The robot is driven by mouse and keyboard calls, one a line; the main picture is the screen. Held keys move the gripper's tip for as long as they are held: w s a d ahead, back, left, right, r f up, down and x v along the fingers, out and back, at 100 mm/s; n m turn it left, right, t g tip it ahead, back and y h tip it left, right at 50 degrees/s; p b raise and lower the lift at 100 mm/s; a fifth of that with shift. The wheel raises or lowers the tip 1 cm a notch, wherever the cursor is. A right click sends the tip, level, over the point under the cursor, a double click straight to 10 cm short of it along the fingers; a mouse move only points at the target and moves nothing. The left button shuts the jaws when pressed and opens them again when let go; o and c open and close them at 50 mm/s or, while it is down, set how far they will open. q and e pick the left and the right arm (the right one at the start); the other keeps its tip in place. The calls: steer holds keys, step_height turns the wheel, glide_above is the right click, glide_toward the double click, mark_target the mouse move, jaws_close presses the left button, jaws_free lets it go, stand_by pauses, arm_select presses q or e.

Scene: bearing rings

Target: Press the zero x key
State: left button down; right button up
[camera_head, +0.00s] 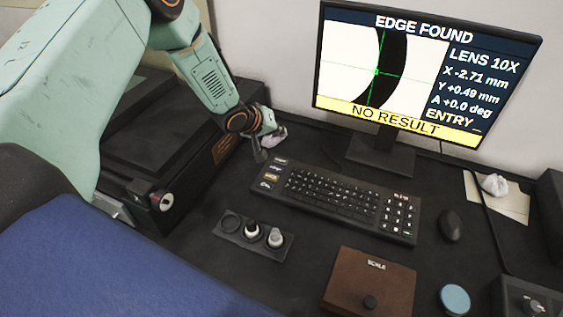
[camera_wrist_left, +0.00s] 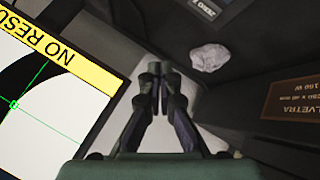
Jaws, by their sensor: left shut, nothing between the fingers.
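The black keyboard (camera_head: 330,200) lies on the dark desk below the monitor, with a few larger keys at its left end; their labels are too small to read in the head view. In the left wrist view a corner of the keyboard (camera_wrist_left: 210,22) shows at the top, with a partly cut label that seems to read "ZERO" (camera_wrist_left: 187,12). My left gripper (camera_head: 261,156) is shut and empty, just left of and above the keyboard's far left corner. In the left wrist view its fingertips (camera_wrist_left: 157,68) are together, apart from the keyboard. My right gripper is not in view.
The monitor (camera_head: 420,70) reads "EDGE FOUND" and "NO RESULT", X -2.71 mm. A crumpled white wad (camera_wrist_left: 210,57) lies near the gripper. A black machine (camera_head: 170,150) stands at left. A ring tray (camera_head: 252,236), brown scale box (camera_head: 368,283) and mouse (camera_head: 450,225) surround the keyboard.

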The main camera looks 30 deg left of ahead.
mark_target(278, 162)
arm_select(q)
step_height(278, 162, down, 8)
steer(key=b, duration=0.6)
steer(key=shift+r, duration=0.2)
steer(key=shift+f, duration=0.25)
steer(key=shift+a+f, duration=0.15)
steer(key=shift+a, duration=0.05)
steer(key=shift+d, duration=0.15)
stand_by(0.3)
